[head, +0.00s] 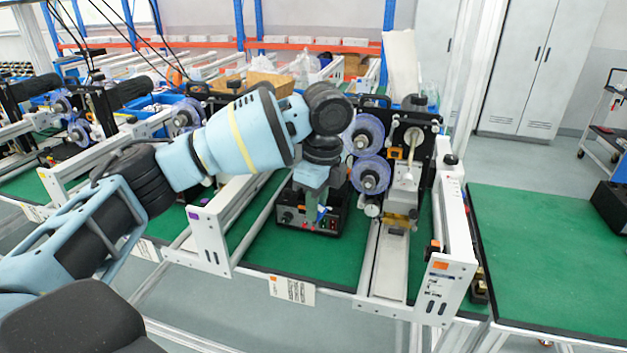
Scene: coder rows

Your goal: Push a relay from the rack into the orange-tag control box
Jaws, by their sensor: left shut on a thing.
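My left arm reaches in from the left, and its gripper (314,200) points down over a dark control box (292,217). The box has knobs and small red lights on its front and sits on the green bench top. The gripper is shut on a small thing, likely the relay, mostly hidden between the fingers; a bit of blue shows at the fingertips. I cannot tell if it touches the box's socket. An orange tag (440,265) is on the white rail end right of this box. I cannot make out the relay rack. My right gripper is not in view.
A coder machine (408,150) with clear blue-tinted reels (369,175) stands just right of the gripper. White rails flank the box; the left one has a purple tag (193,213). A bare green table (550,260) lies at the right. Grey cabinets (540,65) stand behind.

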